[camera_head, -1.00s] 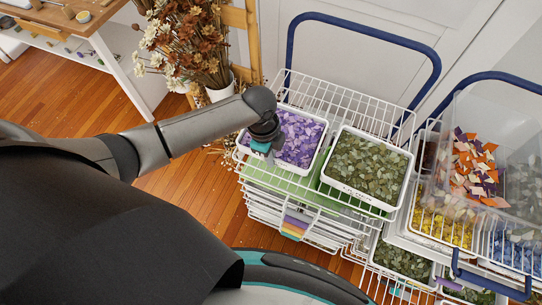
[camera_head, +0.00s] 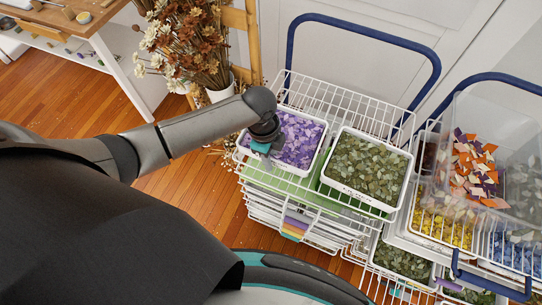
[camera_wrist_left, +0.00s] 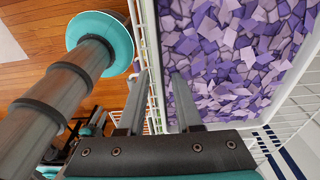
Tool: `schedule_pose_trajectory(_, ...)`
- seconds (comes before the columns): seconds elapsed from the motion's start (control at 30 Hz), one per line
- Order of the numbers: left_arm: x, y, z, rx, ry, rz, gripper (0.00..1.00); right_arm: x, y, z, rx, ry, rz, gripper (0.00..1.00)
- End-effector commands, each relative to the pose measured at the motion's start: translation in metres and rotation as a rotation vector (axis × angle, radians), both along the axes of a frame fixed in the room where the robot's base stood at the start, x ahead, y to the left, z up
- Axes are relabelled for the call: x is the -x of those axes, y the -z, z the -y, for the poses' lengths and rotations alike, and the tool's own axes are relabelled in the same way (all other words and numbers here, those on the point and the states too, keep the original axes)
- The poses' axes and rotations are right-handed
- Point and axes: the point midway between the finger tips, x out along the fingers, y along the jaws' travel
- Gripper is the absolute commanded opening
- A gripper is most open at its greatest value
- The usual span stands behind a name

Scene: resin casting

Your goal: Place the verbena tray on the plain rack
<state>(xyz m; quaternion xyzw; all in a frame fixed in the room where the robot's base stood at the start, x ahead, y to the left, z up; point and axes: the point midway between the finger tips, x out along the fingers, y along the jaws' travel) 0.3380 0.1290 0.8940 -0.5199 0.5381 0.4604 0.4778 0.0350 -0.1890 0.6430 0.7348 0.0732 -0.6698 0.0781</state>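A white tray of purple chips (camera_head: 318,161) sits on the top left of a white wire rack (camera_head: 300,92); I take it for the verbena tray, but no label on it is legible. My left gripper (camera_head: 267,160) is at its near left edge, pointing down. In the left wrist view, the left gripper (camera_wrist_left: 160,78) is open, its fingers apart on either side of the tray's white side wall (camera_wrist_left: 163,60). One finger is outside, the other over the purple chips. I cannot tell whether they touch the wall. My right gripper is not in view.
A tray of green chips (camera_head: 368,168) stands right beside the purple one. Free wires show behind both. Another rack with a blue handle (camera_head: 490,78) at right holds a clear bin of orange and purple pieces (camera_head: 475,165). Dried flowers (camera_head: 190,40) stand behind my left arm.

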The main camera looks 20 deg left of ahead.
Motion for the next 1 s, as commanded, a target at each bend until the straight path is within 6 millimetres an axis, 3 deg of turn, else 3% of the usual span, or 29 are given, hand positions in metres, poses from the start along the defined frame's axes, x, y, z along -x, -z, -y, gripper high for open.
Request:
schedule_pose_trajectory(0.5,-0.002,-0.097,-0.012,-0.001,0.0,0.004,0.33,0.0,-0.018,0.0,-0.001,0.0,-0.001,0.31)
schedule_pose_trajectory(0.7,-0.001,-0.115,-0.014,0.0,-0.001,0.002,0.33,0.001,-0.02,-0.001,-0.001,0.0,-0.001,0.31)
schedule_pose_trajectory(1.0,-0.001,-0.118,-0.014,0.001,-0.001,0.001,0.33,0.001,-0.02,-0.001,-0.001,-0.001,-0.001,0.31)
